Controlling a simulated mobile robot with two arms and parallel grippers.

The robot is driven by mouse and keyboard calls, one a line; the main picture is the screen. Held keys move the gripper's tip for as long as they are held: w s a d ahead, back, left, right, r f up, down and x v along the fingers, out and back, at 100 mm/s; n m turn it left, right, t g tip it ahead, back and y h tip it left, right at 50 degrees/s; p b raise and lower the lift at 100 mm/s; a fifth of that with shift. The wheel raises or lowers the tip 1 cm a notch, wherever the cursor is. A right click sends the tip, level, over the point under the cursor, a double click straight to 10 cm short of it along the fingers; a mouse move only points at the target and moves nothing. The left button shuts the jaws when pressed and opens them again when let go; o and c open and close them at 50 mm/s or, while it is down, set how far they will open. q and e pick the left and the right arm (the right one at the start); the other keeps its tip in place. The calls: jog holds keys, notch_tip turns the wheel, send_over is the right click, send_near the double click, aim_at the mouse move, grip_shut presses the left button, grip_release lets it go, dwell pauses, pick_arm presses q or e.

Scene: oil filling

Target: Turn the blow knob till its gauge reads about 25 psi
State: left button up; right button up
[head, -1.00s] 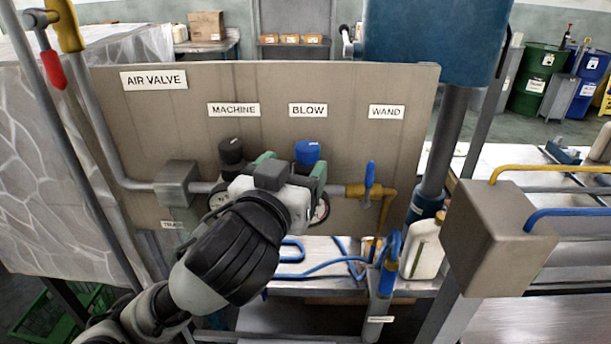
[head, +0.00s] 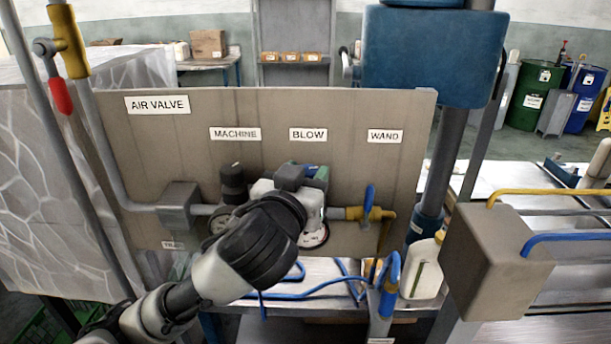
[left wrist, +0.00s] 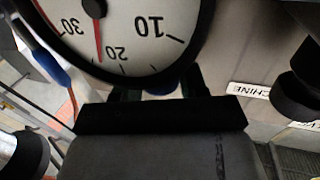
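The blue blow knob (head: 310,169) is mostly hidden behind my left gripper (head: 308,174), below the BLOW label (head: 308,134). The blow gauge (head: 314,236) is partly covered by my arm. In the left wrist view the gauge (left wrist: 120,25) appears upside down, its red needle a little past 20 on the side toward 30. My right gripper is not in view.
The black machine knob (head: 233,184) and its gauge (head: 221,219) are just left of my gripper. The blue wand valve handle (head: 369,202) is to the right. The board (head: 370,105) stands behind. A grey box (head: 495,250) is at the right.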

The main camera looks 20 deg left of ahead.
pick_arm(q)
jog(key=shift+c, duration=0.5)
jog(key=shift+a+m+h+p, duration=0.15)
jog(key=shift+m+h+p, duration=0.3)
jog(key=shift+m+h, duration=1)
jog(key=shift+g+h, duration=0.4)
jog(key=shift+h, duration=0.55)
jog(key=o, duration=0.9)
